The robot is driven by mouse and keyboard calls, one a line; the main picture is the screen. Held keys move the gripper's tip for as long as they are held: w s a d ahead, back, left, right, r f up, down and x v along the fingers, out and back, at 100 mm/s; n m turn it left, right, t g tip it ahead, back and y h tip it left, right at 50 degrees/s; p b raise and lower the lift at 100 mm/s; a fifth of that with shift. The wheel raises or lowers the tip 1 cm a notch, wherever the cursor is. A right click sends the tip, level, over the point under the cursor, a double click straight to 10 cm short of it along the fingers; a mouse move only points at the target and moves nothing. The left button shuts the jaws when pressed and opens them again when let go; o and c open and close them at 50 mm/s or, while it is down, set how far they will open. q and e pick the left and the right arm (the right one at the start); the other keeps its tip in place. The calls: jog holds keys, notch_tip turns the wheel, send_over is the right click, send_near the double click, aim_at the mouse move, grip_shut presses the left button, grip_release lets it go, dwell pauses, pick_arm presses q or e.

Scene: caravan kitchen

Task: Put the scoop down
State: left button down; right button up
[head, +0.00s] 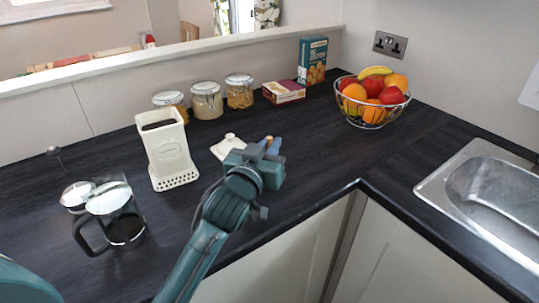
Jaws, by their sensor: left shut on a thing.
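My left gripper (269,146) reaches over the black counter (310,155), its fingers pointing away from me. It is shut on a small light-brown thing (267,140), which I take to be the scoop. Only a little of it shows between the fingertips; the rest is hidden by the gripper. I cannot tell whether it touches the counter. My right gripper is not in view.
An open cream canister (166,153) stands left of the gripper, with a cream lid (228,147) lying close by. A glass coffee press (118,220) stands front left. Jars (207,101), boxes (312,62) and a fruit bowl (372,112) line the back. A sink (490,195) is at right.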

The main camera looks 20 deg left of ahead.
pick_arm(q)
jog(key=shift+f, duration=0.95)
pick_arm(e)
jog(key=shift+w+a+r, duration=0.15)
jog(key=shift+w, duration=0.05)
pick_arm(q)
jog(key=shift+f, duration=0.15)
jog(key=c, duration=1.5)
grip_release()
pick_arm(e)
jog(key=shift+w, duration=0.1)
pick_arm(q)
jog(key=s+a+b, duration=0.1)
jog(key=s, duration=1.1)
jog(key=shift+r, duration=0.2)
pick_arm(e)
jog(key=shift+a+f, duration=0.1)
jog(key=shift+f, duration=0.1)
